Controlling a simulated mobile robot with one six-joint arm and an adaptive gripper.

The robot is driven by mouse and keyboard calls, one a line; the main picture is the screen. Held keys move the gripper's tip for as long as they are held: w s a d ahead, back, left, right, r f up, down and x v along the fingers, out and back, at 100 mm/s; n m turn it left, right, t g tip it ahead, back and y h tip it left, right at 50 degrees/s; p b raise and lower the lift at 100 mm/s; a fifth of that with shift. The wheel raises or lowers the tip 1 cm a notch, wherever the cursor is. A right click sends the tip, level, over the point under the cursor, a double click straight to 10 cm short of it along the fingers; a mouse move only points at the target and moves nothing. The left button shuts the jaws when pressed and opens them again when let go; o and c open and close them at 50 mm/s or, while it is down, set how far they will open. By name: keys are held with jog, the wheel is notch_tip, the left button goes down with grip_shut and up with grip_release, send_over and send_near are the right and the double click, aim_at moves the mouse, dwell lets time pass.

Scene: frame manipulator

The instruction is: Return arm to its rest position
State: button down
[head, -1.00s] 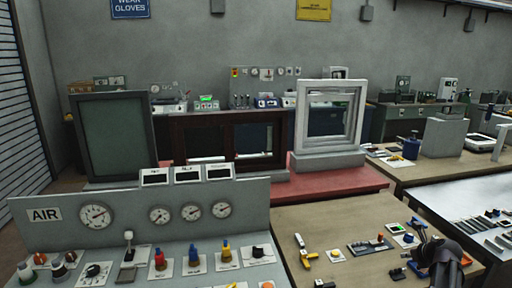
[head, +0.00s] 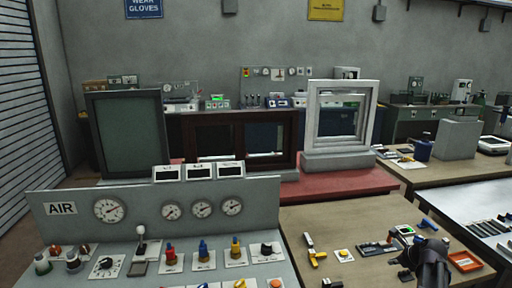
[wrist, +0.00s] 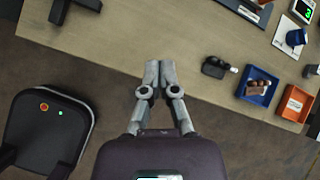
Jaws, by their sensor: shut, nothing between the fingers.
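My gripper (wrist: 159,75) shows in the wrist view with its two grey fingers side by side and nothing between them. It is over the edge of the wooden table (wrist: 130,50), with the floor below its base. In the head view, a dark part of my arm (head: 428,262) is at the lower right, in front of the wooden table (head: 345,215). It hides part of the table top there, and the fingertips are not clear in that view.
In the wrist view, a small dark item (wrist: 214,68), a blue tray (wrist: 257,87) and an orange tray (wrist: 294,103) lie right of the fingers. A grey panel marked AIR (head: 145,195) stands at the left in the head view. Framed windows (head: 340,115) stand behind.

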jog(key=s+a+f+n+g, duration=0.1)
jog(key=a+f+n+g, duration=0.1)
jog(key=a+n, duration=0.75)
jog(key=a+f+n+g, duration=0.1)
jog(key=a+n+g, duration=0.1)
jog(key=a+n, duration=0.8)
jog(key=s+a+n+g+h, duration=0.1)
jog(key=s+a+n, duration=0.15)
jog(key=a, duration=0.35)
jog(key=s+a+f+n+g, duration=0.1)
jog(key=s+a+n, duration=0.1)
jog(key=a+n, duration=0.25)
jog(key=s+a+n+g+h, duration=0.1)
jog(key=s+a+n, duration=0.15)
jog(key=a, duration=0.35)
jog(key=shift+n+g, duration=0.3)
jog(key=shift+s+a+f+b, duration=0.1)
jog(key=shift+s+f+b, duration=0.6)
jog(key=shift+f+b, duration=0.3)
jog(key=shift+s+f+b, duration=0.65)
jog(key=shift+f+b, duration=0.3)
